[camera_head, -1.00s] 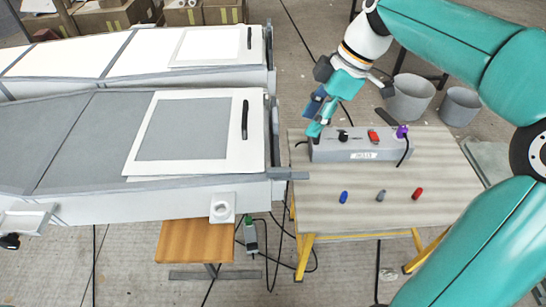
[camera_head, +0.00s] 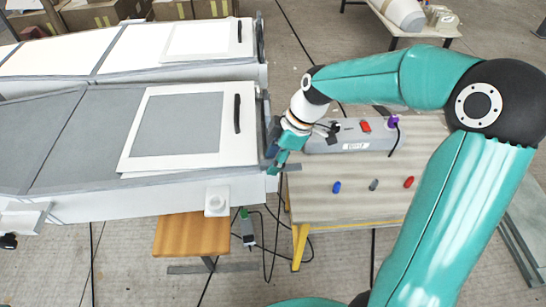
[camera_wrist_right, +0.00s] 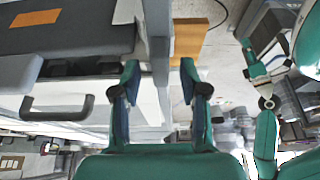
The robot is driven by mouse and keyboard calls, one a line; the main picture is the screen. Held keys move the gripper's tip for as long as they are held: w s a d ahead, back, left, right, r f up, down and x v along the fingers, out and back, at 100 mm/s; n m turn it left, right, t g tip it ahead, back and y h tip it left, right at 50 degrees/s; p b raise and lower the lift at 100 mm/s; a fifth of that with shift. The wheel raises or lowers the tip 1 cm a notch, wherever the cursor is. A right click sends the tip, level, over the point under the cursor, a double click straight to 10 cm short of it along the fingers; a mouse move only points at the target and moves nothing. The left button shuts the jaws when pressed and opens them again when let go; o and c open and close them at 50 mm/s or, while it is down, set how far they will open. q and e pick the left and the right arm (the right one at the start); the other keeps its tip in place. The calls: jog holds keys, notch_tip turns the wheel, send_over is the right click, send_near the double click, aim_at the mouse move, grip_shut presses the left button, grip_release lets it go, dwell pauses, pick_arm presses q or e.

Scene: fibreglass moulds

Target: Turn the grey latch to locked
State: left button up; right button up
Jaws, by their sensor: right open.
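The grey latch (camera_head: 291,167) looks like a short flat bar at the near right corner of the front mould (camera_head: 200,186). It juts right toward the wooden table. My right gripper (camera_head: 275,162) is at this corner, open, with its fingers pointing down beside the latch. The fingers partly cover it, and I cannot tell whether they touch it. In the right wrist view the two fingers (camera_wrist_right: 160,85) stand apart with nothing clearly held between them. The latch is not clear there.
The table (camera_head: 330,215) holds a grey box (camera_head: 345,147) with coloured pieces on top and small blue (camera_head: 337,187), grey (camera_head: 374,184) and red (camera_head: 409,182) pieces. A black handle (camera_head: 237,113) lies on the mould's panel. A wooden stool (camera_head: 190,236) stands below.

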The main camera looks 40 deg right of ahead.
jog(key=shift+f, duration=0.2)
grip_shut()
